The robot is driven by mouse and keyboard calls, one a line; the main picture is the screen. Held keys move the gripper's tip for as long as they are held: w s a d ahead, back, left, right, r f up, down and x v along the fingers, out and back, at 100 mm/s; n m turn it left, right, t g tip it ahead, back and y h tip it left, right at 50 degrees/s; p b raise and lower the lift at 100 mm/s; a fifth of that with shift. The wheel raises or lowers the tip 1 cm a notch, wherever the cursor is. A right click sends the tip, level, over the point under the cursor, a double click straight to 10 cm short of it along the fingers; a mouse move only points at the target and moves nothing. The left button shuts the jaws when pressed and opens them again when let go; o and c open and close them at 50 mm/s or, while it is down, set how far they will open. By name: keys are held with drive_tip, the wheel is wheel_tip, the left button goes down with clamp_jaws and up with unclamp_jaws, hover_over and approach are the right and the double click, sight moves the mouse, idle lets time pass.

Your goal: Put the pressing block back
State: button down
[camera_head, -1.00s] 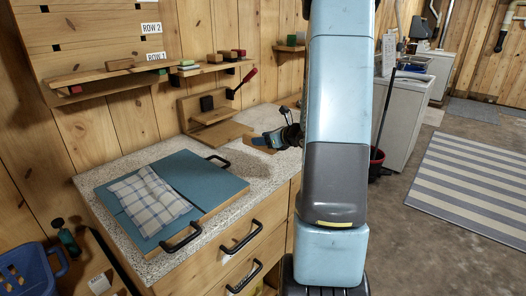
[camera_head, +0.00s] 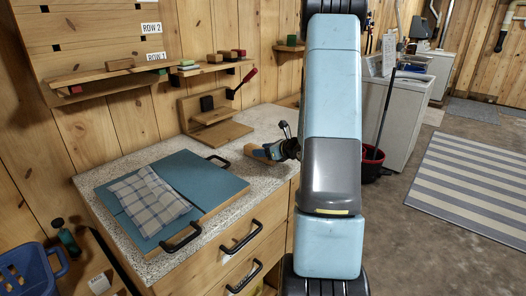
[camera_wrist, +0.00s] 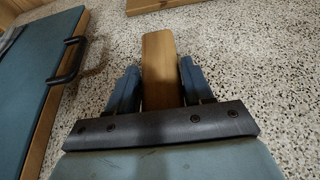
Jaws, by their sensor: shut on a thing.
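My gripper (camera_wrist: 155,90) is shut on a plain wooden block (camera_wrist: 160,62), which stands out past the blue fingertips over the speckled countertop. I take this as the pressing block. In the head view, my gripper (camera_head: 272,151) and the block (camera_head: 256,153) are low over the counter, right of the blue board. I cannot tell whether the block touches the counter. A wooden stand (camera_head: 215,134) with a dark block and a red-handled lever (camera_head: 244,83) is against the wall behind. My arm hides part of the counter's right side.
A blue board (camera_head: 205,173) with black handles lies on the counter (camera_head: 120,160), with a checked cloth (camera_head: 150,199) on it. A wall shelf (camera_head: 140,79) holds small coloured blocks. A blue basket (camera_head: 30,272) is at lower left. Bare counter lies around the gripper.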

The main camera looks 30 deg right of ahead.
drive_tip(key=shift+c, duration=2.3)
unclamp_jaws()
drive_tip(key=shift+f, duration=0.1)
